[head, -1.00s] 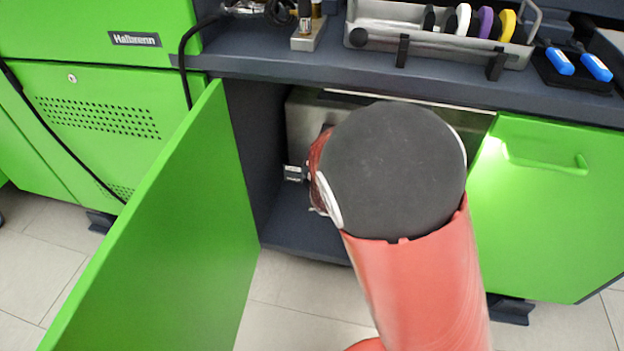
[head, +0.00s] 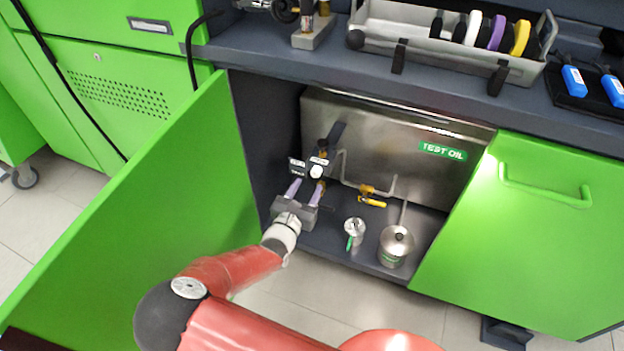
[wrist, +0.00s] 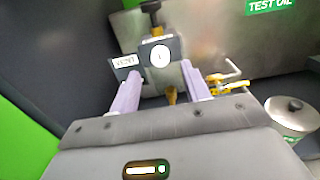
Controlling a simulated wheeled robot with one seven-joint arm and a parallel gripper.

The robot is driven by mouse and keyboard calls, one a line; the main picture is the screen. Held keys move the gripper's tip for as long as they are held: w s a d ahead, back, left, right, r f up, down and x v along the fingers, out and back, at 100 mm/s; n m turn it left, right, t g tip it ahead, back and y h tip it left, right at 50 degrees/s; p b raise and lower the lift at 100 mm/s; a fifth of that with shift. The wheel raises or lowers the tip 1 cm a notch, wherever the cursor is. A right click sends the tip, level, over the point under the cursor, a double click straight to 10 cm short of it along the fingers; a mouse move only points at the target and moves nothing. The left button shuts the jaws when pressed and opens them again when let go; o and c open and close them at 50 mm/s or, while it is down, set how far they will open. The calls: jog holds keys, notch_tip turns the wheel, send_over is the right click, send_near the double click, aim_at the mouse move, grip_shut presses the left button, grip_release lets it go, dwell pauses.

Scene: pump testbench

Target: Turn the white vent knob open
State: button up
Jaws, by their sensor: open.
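The round white vent knob (head: 316,172) sits on a dark valve block at the left side of the open cabinet. A VENT label (wrist: 125,63) is beside it in the wrist view, where the knob (wrist: 161,55) faces me with a small dark mark. My gripper (head: 306,187) is inside the cabinet opening, just in front of and below the knob. Its two purple fingers are apart, with nothing held between them. In the wrist view the knob shows just past the fingertips (wrist: 160,75), between their lines. I cannot tell whether they touch the valve block.
A steel TEST OIL tank (head: 400,135) fills the cabinet's back. A yellow-handled valve (head: 372,201), a small metal vessel (head: 354,229) and a lidded can (head: 396,247) are to the right. The open green door (head: 150,210) stands left of my arm; the counter edge (head: 360,75) is above.

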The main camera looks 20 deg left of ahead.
aim_at(315, 175)
jog(key=shift+w+d, duration=0.15)
jog(key=shift+w, duration=1.85)
jog(key=c, duration=1)
